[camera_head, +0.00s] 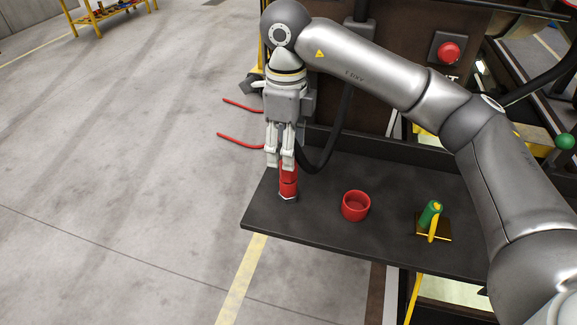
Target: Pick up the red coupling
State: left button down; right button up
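A red coupling (289,186), a short upright piece with a metallic lower end, stands at the left end of the dark shelf (320,240). My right gripper (279,163) comes down over it from above, its arm entering from the right. The fingers point down at the coupling's upper part and partly hide it. A little red shows between them. I cannot tell whether they touch or grip it. The lower end appears to be at the shelf surface. My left gripper is not in view.
A hollow red cup (356,206) stands mid-shelf, with a green and yellow item (431,215) on a yellow plate farther right. A red button (449,52) is on the panel behind. A black hose (325,165) hangs behind the gripper. Open floor lies left.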

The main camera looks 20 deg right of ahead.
aim_at(287, 177)
jog(key=shift+d+f+p, duration=0.1)
jog(key=shift+f+p, duration=0.25)
jog(key=shift+f, duration=0.05)
notch_tip(287, 177, down, 3)
jog(key=shift+s+d+f+p, duration=0.1)
jog(key=shift+s+f+p, duration=0.1)
jog(key=shift+p, duration=0.8)
jog(key=shift+f, duration=0.35)
jog(key=shift+w+f, duration=0.1)
jog(key=shift+f, duration=0.05)
jog(key=shift+c, duration=1.2)
jog(key=c, duration=1)
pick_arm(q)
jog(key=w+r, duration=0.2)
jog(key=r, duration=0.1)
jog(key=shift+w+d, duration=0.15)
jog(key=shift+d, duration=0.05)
